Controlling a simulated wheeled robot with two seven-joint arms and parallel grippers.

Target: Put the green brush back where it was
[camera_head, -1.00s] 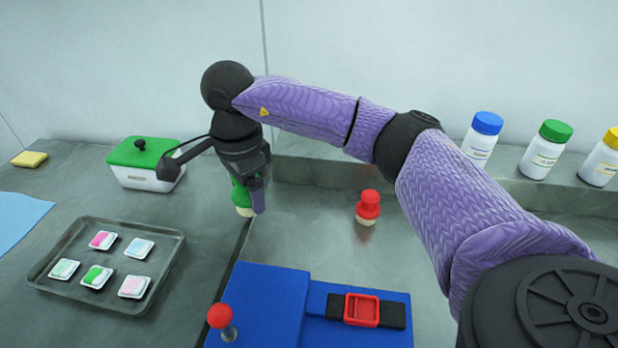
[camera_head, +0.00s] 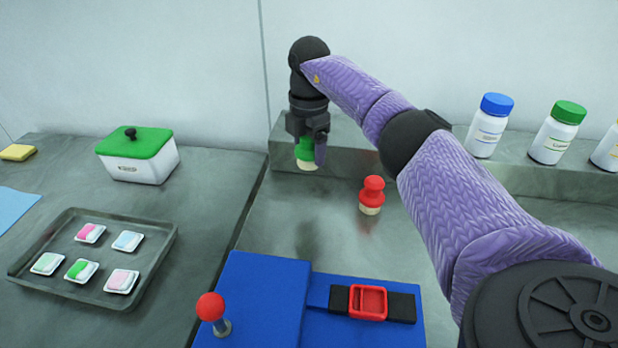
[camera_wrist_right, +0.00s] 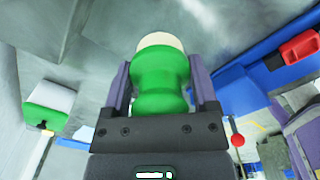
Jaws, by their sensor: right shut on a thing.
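My right gripper (camera_head: 308,150) is shut on the green brush (camera_head: 305,153), whose pale bristle end points down. The brush hangs in the air above the grey counter, left of the red brush (camera_head: 371,195), in front of the raised back ledge. In the right wrist view the green brush (camera_wrist_right: 160,78) sits between the two purple fingers (camera_wrist_right: 162,90), its pale end away from the palm. The red brush stands upright on the counter, bristles down. My left gripper is not in view.
A blue base (camera_head: 262,290) with a red-knobbed lever (camera_head: 211,308) and a red frame (camera_head: 368,302) is in front. A tray (camera_head: 150,285) of pods and a green-lidded box (camera_head: 140,168) are at left. Bottles (camera_head: 490,128) line the ledge. Counter around the red brush is clear.

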